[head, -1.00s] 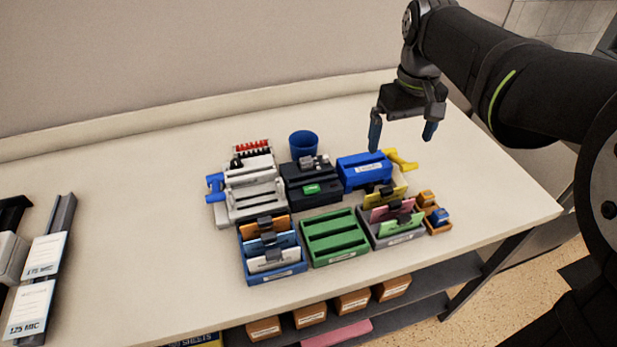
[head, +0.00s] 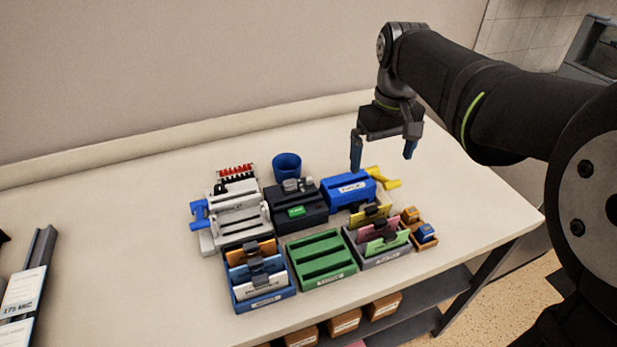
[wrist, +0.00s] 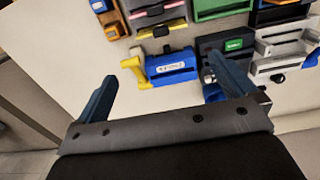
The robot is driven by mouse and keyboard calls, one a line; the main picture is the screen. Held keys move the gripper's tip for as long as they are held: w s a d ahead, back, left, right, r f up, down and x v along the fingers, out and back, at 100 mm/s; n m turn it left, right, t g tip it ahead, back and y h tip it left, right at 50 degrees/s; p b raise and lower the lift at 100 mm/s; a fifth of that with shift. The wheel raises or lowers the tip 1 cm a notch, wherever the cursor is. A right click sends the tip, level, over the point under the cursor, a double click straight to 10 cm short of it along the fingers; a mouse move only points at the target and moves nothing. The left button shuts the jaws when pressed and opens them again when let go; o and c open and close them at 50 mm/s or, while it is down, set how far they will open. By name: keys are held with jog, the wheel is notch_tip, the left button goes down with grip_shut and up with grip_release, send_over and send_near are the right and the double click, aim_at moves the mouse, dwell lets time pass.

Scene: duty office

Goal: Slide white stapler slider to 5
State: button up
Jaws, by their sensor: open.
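The white machine (head: 238,208), which I take for the white stapler, stands at the left of the desk group. It has a blue handle on its left side. Its slider and any number scale are too small to make out. In the wrist view the white machine (wrist: 286,47) shows at the right edge, partly cut off. My gripper (head: 382,163) is open and empty, above the desk beside the blue machine with a yellow handle (head: 349,190), well to the right of the white one. In the wrist view my gripper (wrist: 163,75) has its fingers spread and touching nothing.
A black machine with a green label (head: 297,206) stands between the white and blue ones. A blue cup (head: 287,165) is behind it. In front are blue (head: 263,300), green (head: 322,260) and grey (head: 382,256) trays. The desk's right side is clear.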

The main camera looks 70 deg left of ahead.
aim_at(309, 181)
jog(key=shift+a, duration=0.15)
jog(key=c, duration=0.4)
jog(key=s+a+f+y, duration=0.1)
jog(key=s+a+f, duration=0.1)
jog(key=s+a, duration=0.1)
jog(key=s+a+f+y, duration=0.1)
jog(key=s+a+f, duration=0.1)
jog(key=a, duration=0.4)
jog(key=s+a+f+y, duration=0.1)
jog(key=s+a+f, duration=0.1)
jog(key=s+a, duration=0.2)
jog(key=shift+a+y, duration=0.15)
jog(key=shift+y, duration=0.25)
grip_shut()
jog(key=x, duration=1)
jog(key=shift+s+a+r, duration=0.1)
